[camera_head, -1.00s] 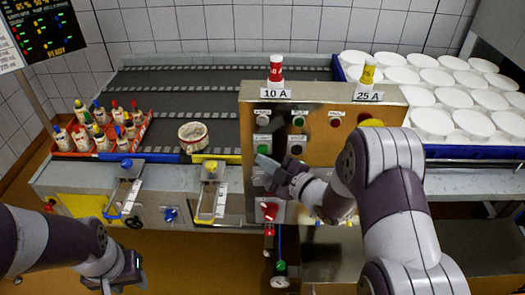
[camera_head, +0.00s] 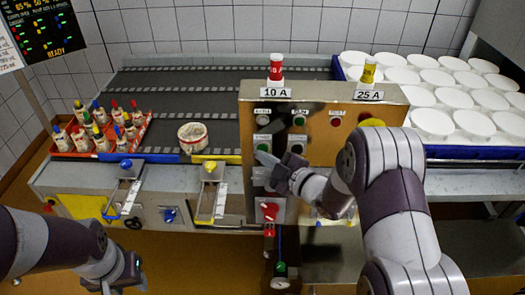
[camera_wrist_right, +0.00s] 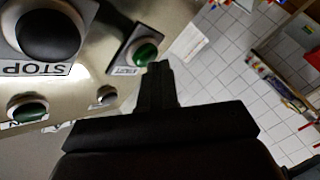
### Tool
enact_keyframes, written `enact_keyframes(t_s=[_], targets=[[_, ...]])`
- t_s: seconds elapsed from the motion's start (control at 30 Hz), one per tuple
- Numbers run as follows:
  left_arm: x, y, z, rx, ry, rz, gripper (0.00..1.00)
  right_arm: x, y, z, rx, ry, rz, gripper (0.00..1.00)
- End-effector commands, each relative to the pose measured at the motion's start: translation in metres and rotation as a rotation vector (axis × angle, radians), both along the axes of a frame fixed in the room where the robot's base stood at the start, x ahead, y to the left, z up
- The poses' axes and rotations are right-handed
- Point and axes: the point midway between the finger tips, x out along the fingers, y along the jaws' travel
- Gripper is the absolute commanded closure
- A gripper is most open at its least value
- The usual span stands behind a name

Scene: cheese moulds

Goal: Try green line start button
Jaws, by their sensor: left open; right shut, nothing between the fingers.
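The control panel (camera_head: 320,150) carries several round buttons. In the right wrist view a green button (camera_wrist_right: 146,53) with an upside-down START label sits just beyond my right fingertips (camera_wrist_right: 159,68); I cannot tell whether they touch. A big black button (camera_wrist_right: 48,30) labelled STOP and another green button (camera_wrist_right: 27,110) are to its left. In the head view my right gripper (camera_head: 266,163) is shut and empty at the panel's lower left, hiding part of it. A green button (camera_head: 262,149) shows just above it. My left gripper (camera_head: 128,284) is open and empty at the lower left.
A red fuse (camera_head: 276,68) over a 10 A label and a yellow fuse (camera_head: 369,71) over a 25 A label stand on the panel. Left are a dark conveyor (camera_head: 200,85), a round tub (camera_head: 193,136) and a red crate (camera_head: 75,153) of bottles. White moulds (camera_head: 432,123) stand right.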

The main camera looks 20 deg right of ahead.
Motion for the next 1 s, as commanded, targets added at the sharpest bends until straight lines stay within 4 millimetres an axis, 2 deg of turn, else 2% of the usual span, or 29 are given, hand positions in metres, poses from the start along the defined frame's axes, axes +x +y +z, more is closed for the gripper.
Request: enact_keyframes(t_s=[0.77,1.0], targets=[[0.0,0.0,-0.0028,0.0,0.0,0.0,0.57,0.0055,-0.0018,0.0,0.0,0.001,-0.001,1.0],[0.0,0.0,-0.0028,0.0,0.0,0.0,0.57,-0.0038,0.0009,0.0,0.001,0.0,0.0,1.0]])
